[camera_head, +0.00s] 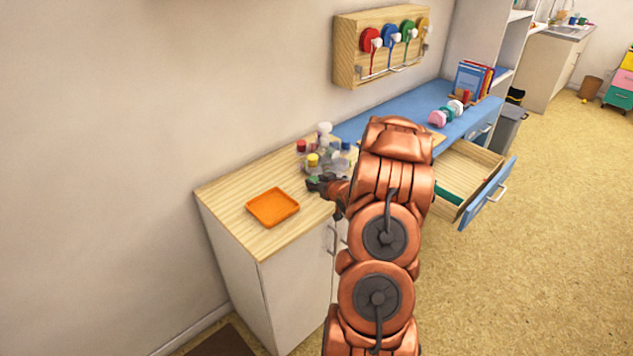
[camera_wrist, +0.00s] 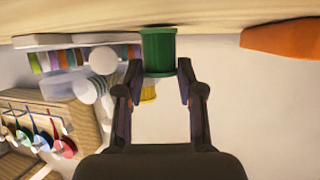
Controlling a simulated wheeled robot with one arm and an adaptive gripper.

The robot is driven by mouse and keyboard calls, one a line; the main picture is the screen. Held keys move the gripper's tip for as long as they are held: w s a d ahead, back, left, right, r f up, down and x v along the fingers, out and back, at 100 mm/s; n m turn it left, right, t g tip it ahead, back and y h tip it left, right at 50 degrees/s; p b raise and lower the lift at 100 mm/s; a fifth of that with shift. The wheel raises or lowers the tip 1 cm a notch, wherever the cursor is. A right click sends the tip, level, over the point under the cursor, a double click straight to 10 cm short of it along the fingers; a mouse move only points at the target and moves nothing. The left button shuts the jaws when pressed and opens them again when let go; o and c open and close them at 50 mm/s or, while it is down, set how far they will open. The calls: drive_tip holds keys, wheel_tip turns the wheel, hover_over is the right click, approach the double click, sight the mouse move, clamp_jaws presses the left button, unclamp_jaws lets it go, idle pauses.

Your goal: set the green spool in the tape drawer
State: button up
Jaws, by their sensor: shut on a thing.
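The green spool (camera_wrist: 158,52) is between the fingers of my gripper (camera_wrist: 160,78) in the wrist view, at or just off the wooden counter surface. I cannot tell if it touches the counter. In the head view my gripper (camera_head: 326,184) is low over the front edge of the wooden counter, right of the orange tray; the spool is mostly hidden there. A drawer with a blue front (camera_head: 488,194) is pulled open under the blue worktop, to the right of my arm. Its wooden inside shows a green strip; my arm hides its left part.
An orange tray (camera_head: 257,211) lies on the wooden counter (camera_head: 225,190). A cluster of bottles and jars (camera_head: 325,150) stands behind my gripper. Pink and white rolls (camera_head: 438,118) and books (camera_head: 470,80) sit on the blue worktop (camera_head: 400,112). A wall rack (camera_head: 347,60) holds coloured reels.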

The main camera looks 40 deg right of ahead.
drive_tip(key=shift+f, duration=0.15)
drive_tip(key=o, duration=0.9)
drive_tip(key=shift+o, duration=0.2)
drive_tip(key=b+v, duration=0.2)
drive_tip(key=v, duration=1)
drive_tip(key=shift+b, duration=0.35)
